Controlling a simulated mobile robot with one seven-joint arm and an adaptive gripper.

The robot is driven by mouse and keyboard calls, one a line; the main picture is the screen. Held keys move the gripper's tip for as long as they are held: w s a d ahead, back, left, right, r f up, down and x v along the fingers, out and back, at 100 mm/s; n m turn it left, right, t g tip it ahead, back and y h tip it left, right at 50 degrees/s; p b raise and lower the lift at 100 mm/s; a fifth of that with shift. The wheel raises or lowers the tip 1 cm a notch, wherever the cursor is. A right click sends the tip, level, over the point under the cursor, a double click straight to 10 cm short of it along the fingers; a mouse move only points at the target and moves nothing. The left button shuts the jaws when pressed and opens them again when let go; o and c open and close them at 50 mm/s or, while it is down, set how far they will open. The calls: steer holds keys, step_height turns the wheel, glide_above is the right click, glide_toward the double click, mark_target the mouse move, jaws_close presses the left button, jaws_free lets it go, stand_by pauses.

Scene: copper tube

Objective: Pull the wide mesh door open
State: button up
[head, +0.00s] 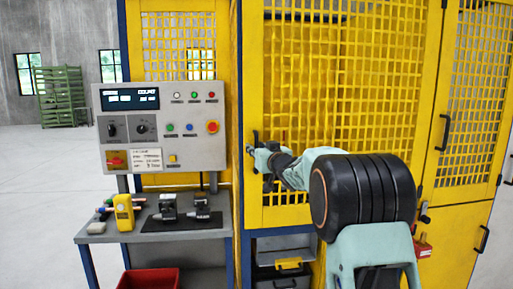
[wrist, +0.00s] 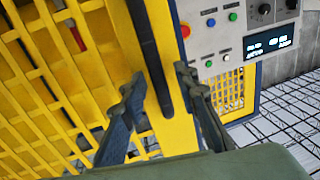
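The wide yellow mesh door (head: 340,80) fills the middle of the head view and looks closed. Its dark upright handle (head: 255,137) is on the door's left edge. In the wrist view the black handle (wrist: 148,45) runs down the yellow door frame. My gripper (head: 262,158) is at the handle. In the wrist view my gripper (wrist: 158,82) has its two fingers apart, one on each side of the handle, with gaps visible. The lower end of the handle lies between the fingers. The gripper's body hides what is below.
A grey control panel (head: 160,100) stands left of the door above a bench (head: 150,237) with tools. A red bin (head: 148,279) is below it. A narrower mesh door (head: 478,90) with its own handle is at the right. Open floor lies at the far left.

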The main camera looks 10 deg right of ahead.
steer(key=shift+w, duration=0.1)
steer(key=shift+c, duration=0.5)
jaws_close()
